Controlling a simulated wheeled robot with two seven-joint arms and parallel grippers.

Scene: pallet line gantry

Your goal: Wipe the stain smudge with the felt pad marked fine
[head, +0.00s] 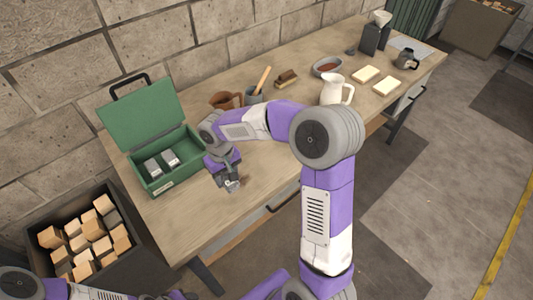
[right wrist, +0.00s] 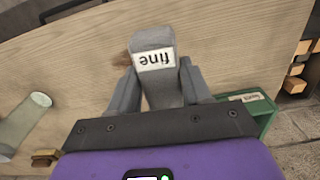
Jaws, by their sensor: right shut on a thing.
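My right gripper (head: 229,187) is shut on a grey felt pad (right wrist: 152,88), held over the front part of the wooden table. Its white label reads "fine" in the right wrist view. A brown smudge (right wrist: 121,58) on the wood shows beside the pad there, partly hidden by it and a finger. I cannot tell whether the pad touches the table. In the head view the pad is small between the fingertips. Only part of my left arm shows at the bottom left; its gripper is outside the picture.
An open green box (head: 189,140) at the table's left end holds two grey blocks with pale labels. A crate (head: 146,254) of wooden blocks stands beside the table.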

